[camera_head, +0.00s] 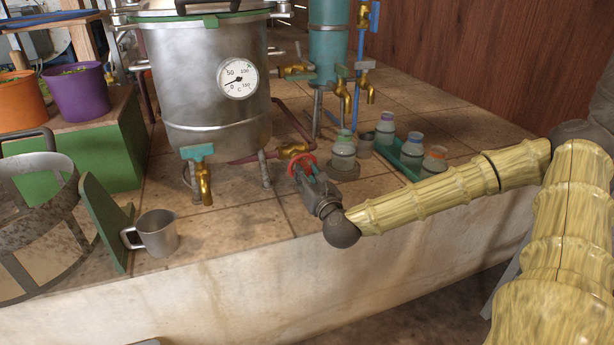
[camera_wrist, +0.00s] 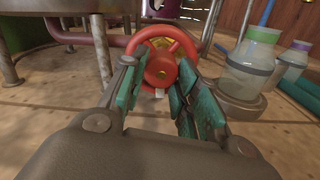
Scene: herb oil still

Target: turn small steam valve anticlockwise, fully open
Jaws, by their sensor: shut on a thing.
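The small steam valve has a red round handwheel (camera_head: 303,168) on a brass body (camera_head: 292,151), low on the pipe at the right of the steel still. In the wrist view the red handwheel (camera_wrist: 163,62) faces me, upright, straight ahead between my fingers. My gripper (camera_head: 312,178) is at the wheel, reaching in from the front right. In the wrist view my gripper's teal-padded fingers (camera_wrist: 157,88) stand on either side of the wheel's lower part and hub, shut on it. The fingers hide part of the rim. The valve's opening cannot be read.
A steel still (camera_head: 205,85) with a dial stands behind left, with a brass tap (camera_head: 205,180) in front. A jar (camera_head: 343,152) stands close right of my gripper; it also shows in the wrist view (camera_wrist: 252,62). A metal cup (camera_head: 157,233) stands left near the ledge edge.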

